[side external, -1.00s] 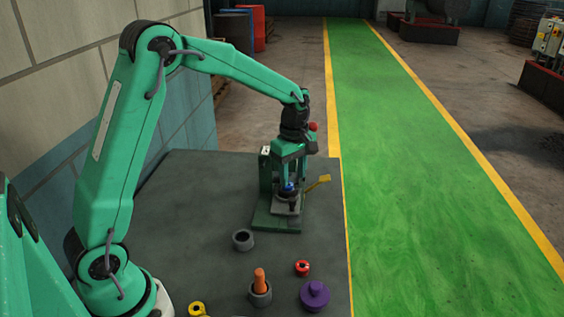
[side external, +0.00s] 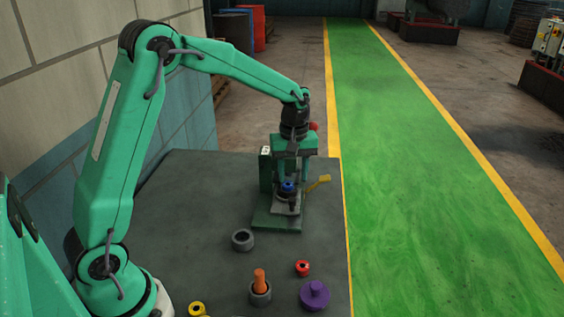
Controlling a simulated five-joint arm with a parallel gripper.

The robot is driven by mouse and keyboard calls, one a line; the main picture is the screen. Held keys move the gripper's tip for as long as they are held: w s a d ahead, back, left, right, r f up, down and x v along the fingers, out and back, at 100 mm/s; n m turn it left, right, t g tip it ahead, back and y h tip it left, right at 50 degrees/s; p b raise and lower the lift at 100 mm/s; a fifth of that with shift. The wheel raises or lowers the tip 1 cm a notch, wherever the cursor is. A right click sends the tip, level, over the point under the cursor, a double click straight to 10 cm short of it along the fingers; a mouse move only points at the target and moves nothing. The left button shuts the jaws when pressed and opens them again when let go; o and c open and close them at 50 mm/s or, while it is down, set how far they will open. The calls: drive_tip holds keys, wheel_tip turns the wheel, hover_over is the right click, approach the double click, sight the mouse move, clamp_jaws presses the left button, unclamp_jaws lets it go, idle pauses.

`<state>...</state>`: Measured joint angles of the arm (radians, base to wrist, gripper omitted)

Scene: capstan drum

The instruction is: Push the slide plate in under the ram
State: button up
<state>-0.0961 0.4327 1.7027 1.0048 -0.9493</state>
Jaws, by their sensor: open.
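A small green press (side external: 266,172) stands on a green base (side external: 268,222) near the table's far right corner. The slide plate (side external: 282,210), light grey, sticks out at the front of the press. A dark round part with a blue top (side external: 288,187) sits on it. The ram is hard to make out behind my gripper and the press head. My gripper (side external: 290,174) points down at the front of the press, just above the blue top. It is open, with nothing seen between its fingers. Whether it touches the blue-topped part cannot be told.
A yellow lever (side external: 318,184) juts right from the press, and a red knob (side external: 313,126) is at its top. A grey ring (side external: 243,240), orange peg (side external: 260,280) in a grey cup, red ring (side external: 302,268), purple piece (side external: 315,294) and yellow ring (side external: 197,309) stand in front.

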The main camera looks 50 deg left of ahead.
drive_tip(key=m, duration=0.8)
drive_tip(key=shift+m, duration=0.3)
drive_tip(key=m, duration=0.9)
drive_tip(key=shift+m, duration=0.4)
drive_tip(key=m, duration=1.7)
drive_tip(key=shift+m, duration=0.3)
